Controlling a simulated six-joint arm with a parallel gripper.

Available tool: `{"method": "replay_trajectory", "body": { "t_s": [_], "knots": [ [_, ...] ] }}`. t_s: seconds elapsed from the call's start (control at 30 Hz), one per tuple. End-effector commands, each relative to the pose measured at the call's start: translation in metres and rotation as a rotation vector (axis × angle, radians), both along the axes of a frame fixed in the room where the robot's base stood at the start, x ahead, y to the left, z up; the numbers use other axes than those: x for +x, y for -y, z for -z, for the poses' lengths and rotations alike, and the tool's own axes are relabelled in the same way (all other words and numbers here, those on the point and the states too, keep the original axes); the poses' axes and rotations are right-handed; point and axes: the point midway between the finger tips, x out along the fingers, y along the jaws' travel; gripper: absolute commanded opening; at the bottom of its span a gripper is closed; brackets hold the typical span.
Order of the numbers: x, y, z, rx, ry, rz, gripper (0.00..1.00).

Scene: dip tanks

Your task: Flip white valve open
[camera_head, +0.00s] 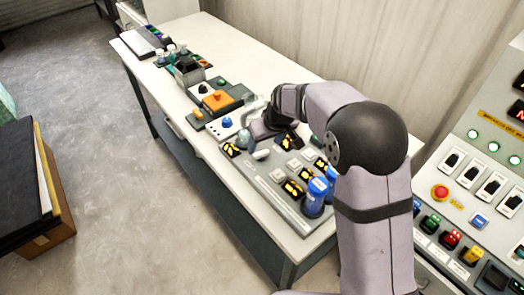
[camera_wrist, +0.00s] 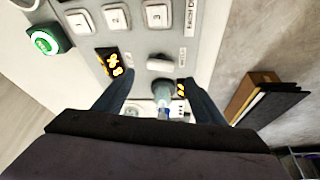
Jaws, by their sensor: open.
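A white oval knob (camera_wrist: 160,63), which looks like the white valve, sits on a grey panel in the wrist view, just past my fingertips. It also seems to show in the head view (camera_head: 261,155). My gripper (camera_wrist: 157,78) is open, with its two dark fingers apart and nothing held between them. A pale blue, see-through piece (camera_wrist: 162,95) shows between the fingers, nearer to me than the knob; it also shows in the head view (camera_head: 243,137). In the head view my gripper (camera_head: 256,134) is low over the panel, and my arm hides part of it.
The grey panel (camera_head: 283,204) carries several lit orange displays and white buttons. Blue-capped jars (camera_head: 315,197) stand at its near right end. An orange block (camera_head: 218,101) and a dark open box (camera_head: 188,70) stand farther left on the white table (camera_head: 150,88). A control console (camera_head: 455,195) stands right.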

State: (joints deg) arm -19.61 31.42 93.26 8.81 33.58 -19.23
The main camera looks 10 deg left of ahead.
Motion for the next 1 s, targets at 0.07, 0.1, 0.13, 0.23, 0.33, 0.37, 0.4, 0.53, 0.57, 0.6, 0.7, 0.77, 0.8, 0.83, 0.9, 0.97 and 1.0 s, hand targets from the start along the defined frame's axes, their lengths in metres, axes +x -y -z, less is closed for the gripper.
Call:
{"method": "replay_trajectory", "body": {
  "t_s": [0.07, 0.1, 0.13, 0.23, 0.33, 0.37, 0.4, 0.53, 0.57, 0.6, 0.7, 0.77, 0.8, 0.83, 0.9, 0.97, 1.0],
  "knots": [
    [0.001, -0.001, 0.006, -0.002, -0.005, 0.000, 0.64],
    [0.003, -0.002, 0.010, -0.001, -0.004, 0.000, 0.64],
    [0.004, -0.003, 0.013, -0.001, -0.004, 0.000, 0.64],
    [0.008, -0.006, 0.024, -0.001, -0.004, 0.000, 0.64],
    [0.011, -0.008, 0.035, -0.001, -0.004, 0.000, 0.64],
    [0.012, -0.009, 0.039, -0.001, -0.004, 0.000, 0.64],
    [0.014, -0.010, 0.043, -0.001, -0.004, 0.000, 0.64],
    [0.018, -0.012, 0.052, 0.000, -0.002, 0.000, 0.64],
    [0.018, -0.012, 0.054, -0.001, -0.003, 0.000, 0.64],
    [0.019, -0.012, 0.057, -0.001, -0.003, 0.000, 0.64],
    [0.020, -0.013, 0.060, -0.001, -0.001, 0.000, 0.64],
    [0.021, -0.013, 0.061, -0.001, -0.001, 0.000, 0.64],
    [0.021, -0.014, 0.061, 0.000, 0.000, 0.000, 0.64],
    [0.021, -0.014, 0.061, 0.000, 0.000, 0.000, 0.64],
    [0.021, -0.014, 0.061, 0.000, 0.000, 0.000, 0.64],
    [0.021, -0.013, 0.062, 0.000, 0.000, 0.000, 0.64],
    [0.021, -0.013, 0.062, -0.001, -0.001, 0.000, 0.64]
  ]
}}
